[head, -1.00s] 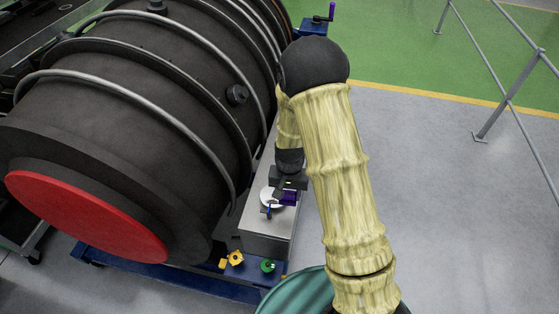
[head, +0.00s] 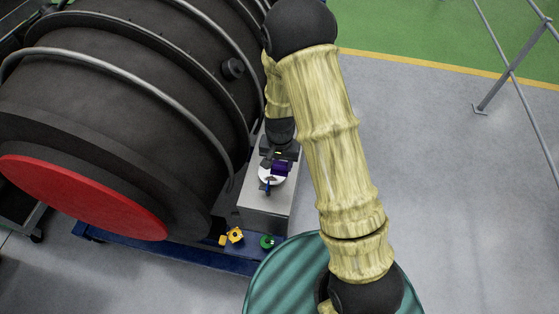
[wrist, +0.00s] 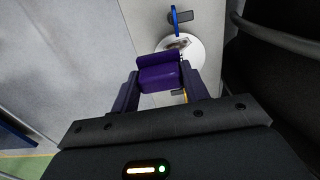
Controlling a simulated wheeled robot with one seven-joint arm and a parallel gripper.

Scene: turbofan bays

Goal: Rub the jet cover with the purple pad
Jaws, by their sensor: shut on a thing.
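The jet cover, a red disc (head: 82,199), closes the near end of the large dark engine at the left in the head view. The wrist view does not show it. My gripper (head: 279,158) is over the grey box beside the engine, well to the right of the cover. It is shut on the purple pad (head: 281,168). In the wrist view the pad (wrist: 159,73) sits between the two fingers of my gripper (wrist: 160,86), near a round white dish (wrist: 207,53). Whether the pad touches the dish or box, I cannot tell.
The grey box (head: 265,212) holds the white dish and a small blue-handled item (head: 267,187). A yellow part (head: 235,235) and a green part (head: 267,241) lie on the blue engine stand (head: 165,248). The grey floor at the right is open up to a railing (head: 497,90).

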